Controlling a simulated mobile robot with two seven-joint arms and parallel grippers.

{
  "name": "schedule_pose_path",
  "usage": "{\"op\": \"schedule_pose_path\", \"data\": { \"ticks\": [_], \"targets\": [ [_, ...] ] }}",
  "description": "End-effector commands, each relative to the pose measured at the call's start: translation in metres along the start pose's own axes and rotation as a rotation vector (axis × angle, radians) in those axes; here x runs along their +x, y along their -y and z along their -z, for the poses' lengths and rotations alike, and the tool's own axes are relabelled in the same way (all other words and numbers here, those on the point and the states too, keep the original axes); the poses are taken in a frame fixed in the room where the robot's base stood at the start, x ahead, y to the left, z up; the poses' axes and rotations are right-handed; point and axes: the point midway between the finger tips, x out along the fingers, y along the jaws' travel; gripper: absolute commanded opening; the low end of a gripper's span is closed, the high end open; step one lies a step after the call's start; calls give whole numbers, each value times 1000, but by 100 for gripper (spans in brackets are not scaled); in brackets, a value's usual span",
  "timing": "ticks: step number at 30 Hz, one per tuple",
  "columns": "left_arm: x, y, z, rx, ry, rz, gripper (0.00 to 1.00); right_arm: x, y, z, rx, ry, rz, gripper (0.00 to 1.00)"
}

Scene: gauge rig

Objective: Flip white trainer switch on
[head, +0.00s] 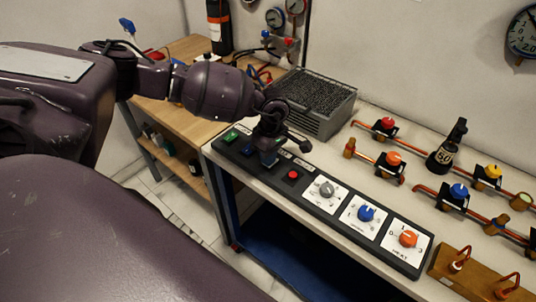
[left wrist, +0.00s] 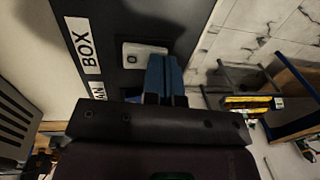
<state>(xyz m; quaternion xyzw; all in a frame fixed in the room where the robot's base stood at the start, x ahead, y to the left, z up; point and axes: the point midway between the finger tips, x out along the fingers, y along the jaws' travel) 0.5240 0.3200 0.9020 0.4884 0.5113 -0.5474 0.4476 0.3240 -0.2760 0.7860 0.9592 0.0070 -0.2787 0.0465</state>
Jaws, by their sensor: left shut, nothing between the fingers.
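The white switch (left wrist: 140,52) shows in the left wrist view as a pale plate on the dark panel, beside the labels. I cannot tell its on or off position. In the head view my gripper hides it. My left gripper (head: 268,157) is over the left part of the black control panel (head: 325,208). Its blue fingers (left wrist: 166,75) are shut with nothing between them, right beside the white switch. Whether they touch it I cannot tell. My right gripper is in neither view.
The panel also bears a green switch (head: 231,136), a red button (head: 293,174), and grey (head: 327,189), blue (head: 366,213) and orange (head: 408,239) knobs. A grey metal box (head: 320,112) stands behind the gripper. Pipes with coloured valves lie on the bench at right.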

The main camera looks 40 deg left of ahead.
Motion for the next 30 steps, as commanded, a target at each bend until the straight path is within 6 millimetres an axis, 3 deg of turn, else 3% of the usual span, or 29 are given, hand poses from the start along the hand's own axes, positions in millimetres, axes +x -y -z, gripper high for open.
{"op": "schedule_pose_path", "data": {
  "ticks": [6,30],
  "targets": [
    [8,1,0,1,0,0,0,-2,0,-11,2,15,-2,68],
    [-2,-14,0,1,0,-1,0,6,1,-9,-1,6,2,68]
  ]
}}
